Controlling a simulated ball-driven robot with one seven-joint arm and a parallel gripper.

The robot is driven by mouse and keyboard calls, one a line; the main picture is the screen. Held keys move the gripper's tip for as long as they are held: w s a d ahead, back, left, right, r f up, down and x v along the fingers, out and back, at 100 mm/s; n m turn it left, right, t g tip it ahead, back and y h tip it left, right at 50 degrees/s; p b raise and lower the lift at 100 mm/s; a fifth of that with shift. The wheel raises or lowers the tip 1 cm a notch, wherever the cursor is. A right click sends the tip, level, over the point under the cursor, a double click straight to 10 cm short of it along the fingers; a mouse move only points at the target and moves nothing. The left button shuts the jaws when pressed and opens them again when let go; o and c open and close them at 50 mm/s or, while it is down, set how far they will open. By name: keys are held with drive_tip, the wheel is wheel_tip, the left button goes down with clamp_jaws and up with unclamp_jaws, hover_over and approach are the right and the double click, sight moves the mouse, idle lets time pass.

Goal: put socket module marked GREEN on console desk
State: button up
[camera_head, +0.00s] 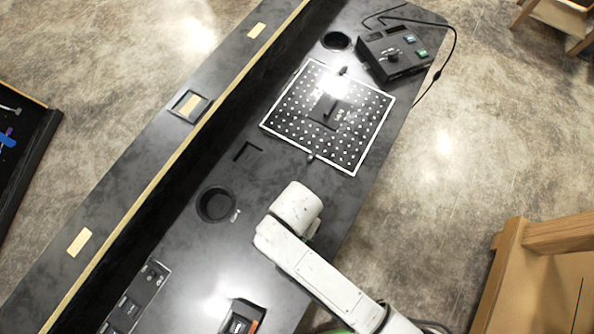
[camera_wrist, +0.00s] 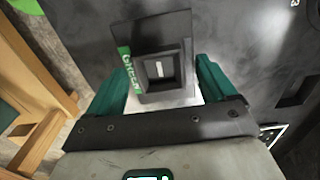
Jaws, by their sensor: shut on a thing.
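The socket module marked GREEN (camera_wrist: 155,30) is a dark square plate with a raised square socket and a green label on its left side. In the wrist view it lies between the teal fingers of my gripper (camera_wrist: 166,78), which is shut on it. The black console desk (camera_head: 180,262) runs diagonally through the head view, and its dark top also shows behind the module in the wrist view (camera_wrist: 235,50). My white arm hides the gripper and module in the head view. I cannot tell whether the module touches the desk.
A white-dotted panel (camera_head: 352,152) and a black control box (camera_head: 393,55) with a cable occupy the desk's far end. A round cup recess (camera_head: 215,204) lies left of my arm. Another dark module (camera_head: 242,318) is near the bottom edge. A wooden chair (camera_head: 548,238) stands at right.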

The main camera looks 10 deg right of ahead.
drive_tip(key=shift+f, duration=0.15)
drive_tip(key=o, duration=0.9)
wheel_tip(320, 180, up, 12)
drive_tip(key=shift+r, duration=0.2)
drive_tip(key=s+d+n, duration=0.2)
drive_tip(key=d, duration=0.6)
drive_tip(key=s+d+f+n, duration=0.1)
drive_tip(key=s+d+n, duration=0.1)
drive_tip(key=d, duration=0.7)
drive_tip(key=s+d+n+t, duration=0.1)
drive_tip(key=s+d+n, duration=0.1)
drive_tip(key=d, duration=0.6)
drive_tip(key=shift+s+d+f+n+h, duration=0.15)
drive_tip(key=shift+s+d+n, duration=0.05)
drive_tip(key=shift+s, duration=0.25)
drive_tip(key=shift+s+d+f+n+h, duration=0.15)
drive_tip(key=shift+s+n, duration=0.05)
drive_tip(key=shift+s, duration=0.2)
